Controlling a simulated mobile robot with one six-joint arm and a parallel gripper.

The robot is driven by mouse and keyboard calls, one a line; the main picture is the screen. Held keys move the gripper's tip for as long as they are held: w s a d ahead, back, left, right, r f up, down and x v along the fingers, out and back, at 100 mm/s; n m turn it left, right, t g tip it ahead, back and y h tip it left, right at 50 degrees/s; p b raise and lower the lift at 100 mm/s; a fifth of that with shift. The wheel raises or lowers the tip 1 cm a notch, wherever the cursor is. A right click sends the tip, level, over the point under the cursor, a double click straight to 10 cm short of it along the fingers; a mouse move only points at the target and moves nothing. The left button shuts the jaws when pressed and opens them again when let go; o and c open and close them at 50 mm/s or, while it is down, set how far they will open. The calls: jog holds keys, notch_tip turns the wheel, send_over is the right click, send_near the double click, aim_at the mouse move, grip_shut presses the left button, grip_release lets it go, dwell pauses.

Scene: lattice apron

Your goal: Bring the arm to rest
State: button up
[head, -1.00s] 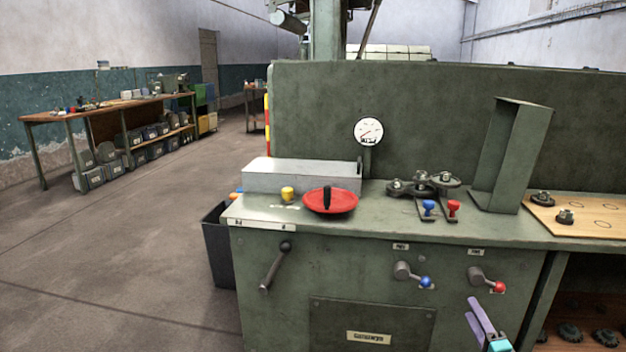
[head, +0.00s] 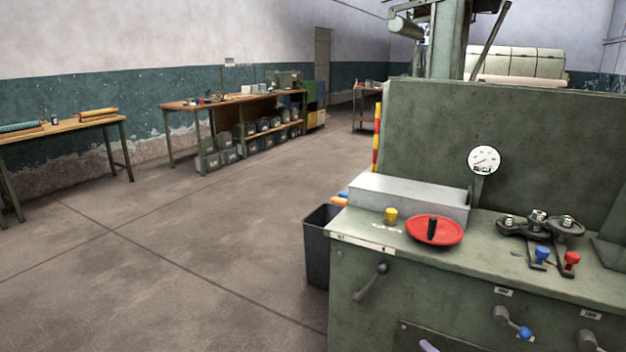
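Only a small purple tip, which looks like part of my gripper (head: 428,346), shows at the bottom edge of the head view. It is in front of the lower panel of the green machine (head: 375,318). The rest of my arm is below the picture. Whether the gripper is open or shut, or holds anything, is hidden.
The machine's top carries a red disc with a black handle (head: 434,230), a yellow knob (head: 391,215) and blue and red levers. A dark bin (head: 317,262) stands at its left. Workbenches (head: 232,102) line the left wall. The floor (head: 190,235) between is clear.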

jog(key=s+a+f+n+g+y+p, duration=0.2)
jog(key=a+f+n+g, duration=0.1)
jog(key=a, duration=0.7)
jog(key=s+a+f+n+g+y+p, duration=0.2)
jog(key=a+g, duration=0.2)
jog(key=a, duration=0.6)
jog(key=s+a+f+n+g+p, duration=0.4)
jog(key=s+a+f+g, duration=0.2)
jog(key=s+a, duration=0.45)
jog(key=s+f+n+g+h+p, duration=0.1)
jog(key=s+f+n+g+h, duration=0.15)
jog(key=s, duration=0.45)
jog(key=s+f+n+g+h+p, duration=0.1)
jog(key=s+f+g+h+p, duration=0.2)
jog(key=s, duration=0.4)
jog(key=s+d+f+m+g+h+b, duration=0.1)
jog(key=s+d+h, duration=0.3)
jog(key=d, duration=0.7)
jog(key=shift+s+d+g, duration=0.25)
jog(key=shift+s+g, duration=0.1)
jog(key=shift+g, duration=0.4)
jog(key=shift+f, duration=0.1)
